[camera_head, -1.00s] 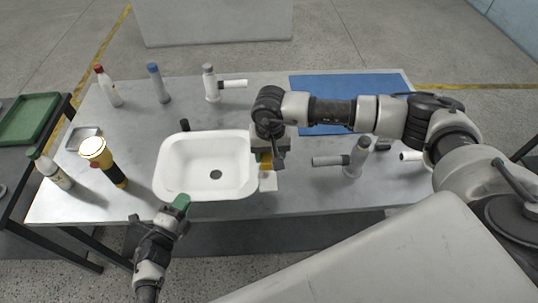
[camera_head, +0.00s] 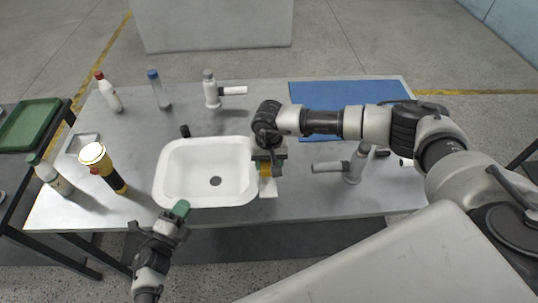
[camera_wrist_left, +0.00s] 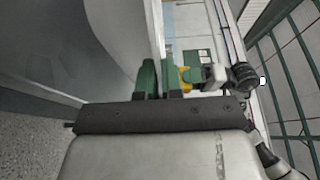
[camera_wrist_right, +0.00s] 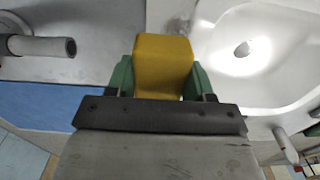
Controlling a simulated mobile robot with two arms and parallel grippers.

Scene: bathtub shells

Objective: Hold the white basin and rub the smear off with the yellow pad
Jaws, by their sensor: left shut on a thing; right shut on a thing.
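The white basin (camera_head: 176,172) stands on the grey metal table, its dark drain hole in view. My left gripper (camera_head: 181,209) is shut on the basin's near rim; in the left wrist view its green fingers (camera_wrist_left: 160,78) sit either side of the white wall. My right gripper (camera_head: 268,158) is just right of the basin. It is shut on the yellow pad (camera_wrist_right: 163,62), which fills the space between its green fingers in the right wrist view. The pad points down beside the basin's right rim, over a small white piece (camera_head: 268,186) on the table. I cannot make out the smear.
A yellow-and-black flashlight (camera_head: 103,167) and a white bottle (camera_head: 48,175) stand left of the basin. Bottles (camera_head: 159,90) line the back. A tap-like fitting (camera_head: 352,167) stands under my right arm. A blue mat (camera_head: 330,92) lies at back right.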

